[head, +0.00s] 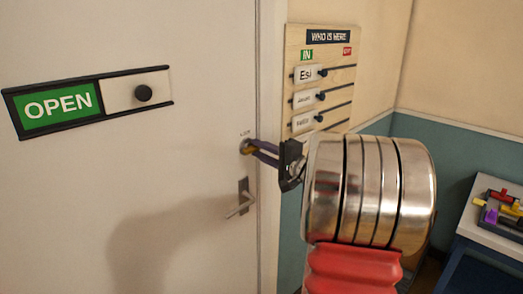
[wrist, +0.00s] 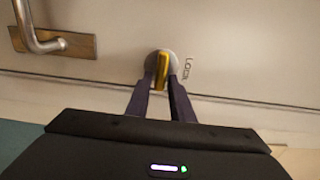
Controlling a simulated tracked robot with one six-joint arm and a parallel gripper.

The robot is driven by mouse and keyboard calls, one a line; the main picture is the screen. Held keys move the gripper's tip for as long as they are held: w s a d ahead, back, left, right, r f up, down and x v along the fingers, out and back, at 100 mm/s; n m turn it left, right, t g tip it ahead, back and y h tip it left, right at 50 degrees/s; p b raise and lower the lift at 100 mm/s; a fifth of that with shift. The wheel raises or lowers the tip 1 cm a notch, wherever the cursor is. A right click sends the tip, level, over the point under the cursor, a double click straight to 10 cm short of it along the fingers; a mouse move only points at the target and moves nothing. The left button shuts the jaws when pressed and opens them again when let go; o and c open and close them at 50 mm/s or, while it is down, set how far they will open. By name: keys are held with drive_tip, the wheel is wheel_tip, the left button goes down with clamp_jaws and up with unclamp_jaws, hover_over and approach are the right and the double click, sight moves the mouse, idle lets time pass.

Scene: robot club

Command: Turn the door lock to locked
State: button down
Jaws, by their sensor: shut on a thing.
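The door lock is a round grey disc with a brass thumb-turn (wrist: 162,72) on the white door (head: 190,80), near its right edge. In the head view the lock (head: 246,147) sits above the door handle, partly hidden by my fingers. My gripper (head: 262,152) reaches it from the right. In the wrist view my gripper (wrist: 162,83) has its two dark fingers shut on the brass turn, one on each side. The turn stands roughly upright in the wrist view, in line with the fingers. The word "Lock" is printed beside the disc.
A lever handle (head: 241,203) is below the lock; it also shows at the wrist view's upper left (wrist: 48,42). An OPEN sign (head: 58,107) with a slider is on the door. A name board (head: 322,75) hangs right of the frame. A table (head: 487,230) with coloured parts stands far right.

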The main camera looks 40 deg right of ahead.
drive_tip(key=shift+f, duration=0.25)
drive_tip(key=c, duration=1.9)
unclamp_jaws()
drive_tip(key=shift+o, duration=0.7)
drive_tip(key=shift+r, duration=0.1)
drive_tip(key=s, duration=1.3)
drive_tip(key=shift+s+d, duration=0.15)
drive_tip(key=shift+s, duration=0.25)
drive_tip(key=shift+w, duration=0.1)
